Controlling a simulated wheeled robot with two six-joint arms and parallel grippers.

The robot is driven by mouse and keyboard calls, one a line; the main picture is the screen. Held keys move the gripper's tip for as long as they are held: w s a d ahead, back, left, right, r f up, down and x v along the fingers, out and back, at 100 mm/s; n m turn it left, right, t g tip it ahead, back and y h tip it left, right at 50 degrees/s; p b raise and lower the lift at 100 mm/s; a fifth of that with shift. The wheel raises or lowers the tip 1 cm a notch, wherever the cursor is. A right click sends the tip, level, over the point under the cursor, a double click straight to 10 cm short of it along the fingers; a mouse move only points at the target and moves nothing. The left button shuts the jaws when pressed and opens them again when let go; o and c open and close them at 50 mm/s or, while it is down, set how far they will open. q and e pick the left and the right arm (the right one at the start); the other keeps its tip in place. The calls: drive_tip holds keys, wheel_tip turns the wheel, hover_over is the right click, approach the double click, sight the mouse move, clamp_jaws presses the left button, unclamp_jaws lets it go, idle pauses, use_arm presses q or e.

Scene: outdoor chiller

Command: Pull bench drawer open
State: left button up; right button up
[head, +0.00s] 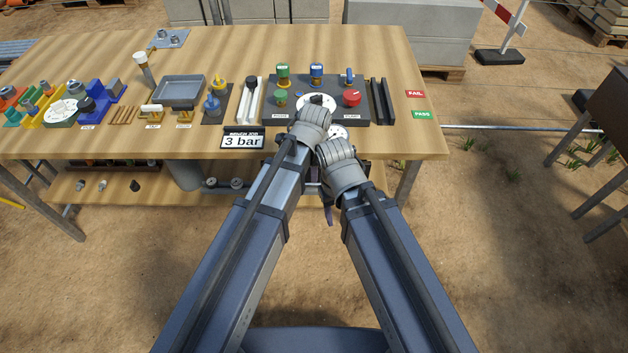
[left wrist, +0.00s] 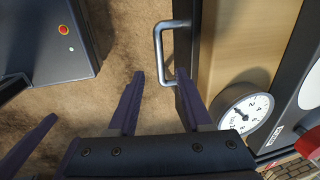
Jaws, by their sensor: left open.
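The drawer handle (left wrist: 158,52), a silver U-shaped bar, sticks out from a dark drawer front (left wrist: 187,98) under the bench edge in the left wrist view. My left gripper (left wrist: 160,78) is open, with its two dark purple fingers pointing at the handle. The near end of the handle shows between the fingertips; I cannot tell if they touch it. In the head view, my arms hide the drawer and the left fingers. A dark purple finger, apparently of my right gripper (head: 328,213), shows below the bench edge; its jaw state is unclear.
The wooden bench (head: 215,60) carries a valve panel (head: 350,110), a "3 bar" sign (head: 242,140), a grey tray (head: 180,90) and coloured parts. A round gauge (left wrist: 245,110) sits close to my left gripper. A lower shelf (head: 110,188) holds small fittings.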

sight(314, 185)
use_arm(q)
drive_tip(key=shift+w+f+b, duration=0.25)
drive_tip(key=shift+f+b, duration=1.05)
drive_tip(key=shift+w+f+b, duration=0.2)
drive_tip(key=shift+f+b, duration=1.1)
drive_tip(key=shift+w+f+b, duration=0.25)
drive_tip(key=shift+f+b, duration=1.05)
drive_tip(key=shift+c, duration=0.2)
clamp_jaws()
